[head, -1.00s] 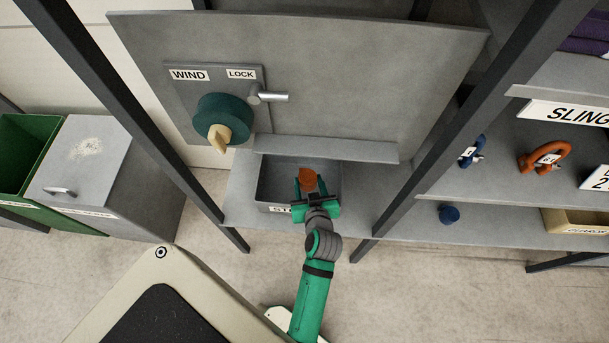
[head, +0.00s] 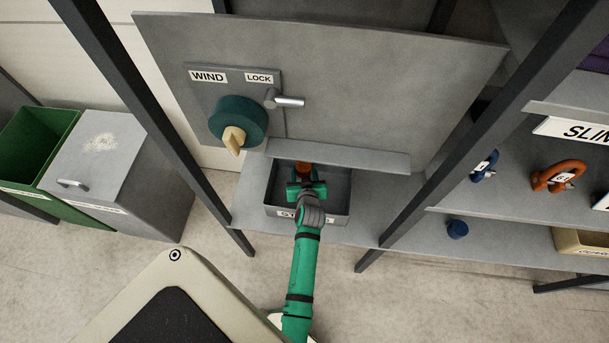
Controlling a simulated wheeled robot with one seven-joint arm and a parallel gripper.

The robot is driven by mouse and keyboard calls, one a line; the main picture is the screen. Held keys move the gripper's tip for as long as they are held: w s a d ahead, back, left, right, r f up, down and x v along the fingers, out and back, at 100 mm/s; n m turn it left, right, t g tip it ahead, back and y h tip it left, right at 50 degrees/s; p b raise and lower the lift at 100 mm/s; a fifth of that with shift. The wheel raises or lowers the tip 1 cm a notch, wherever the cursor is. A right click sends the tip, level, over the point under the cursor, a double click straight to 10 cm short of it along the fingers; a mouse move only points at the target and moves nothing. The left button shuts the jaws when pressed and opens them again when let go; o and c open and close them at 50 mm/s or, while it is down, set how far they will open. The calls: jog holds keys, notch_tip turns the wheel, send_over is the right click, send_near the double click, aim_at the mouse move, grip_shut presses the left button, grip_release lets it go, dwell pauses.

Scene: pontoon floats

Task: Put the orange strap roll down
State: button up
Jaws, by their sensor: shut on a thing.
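The orange strap roll (head: 303,169) shows as a small orange patch just beyond my gripper (head: 304,178), partly hidden by the fingers. My gripper is shut on it. Both are over or inside a dark grey bin (head: 341,194) on the low shelf under the raised panel. The bin's front label is partly covered by my arm. I cannot tell whether the roll touches the bin floor.
A grey panel (head: 380,80) with a teal winding knob (head: 238,121) and a lock lever (head: 288,101) hangs above the bin, its lower lip close over it. Dark posts flank the bay. Shackles (head: 557,176) sit on the right shelves; a grey lidded box (head: 97,150) stands left.

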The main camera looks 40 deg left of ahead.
jog(key=shift+d+f, duration=0.15)
jog(key=shift+f, duration=1.15)
jog(key=shift+f, duration=0.6)
jog(key=o, duration=1.1)
jog(key=shift+o, duration=0.2)
jog(key=shift+r, duration=0.5)
jog(key=v, duration=1.2)
jog(key=shift+s, duration=0.1)
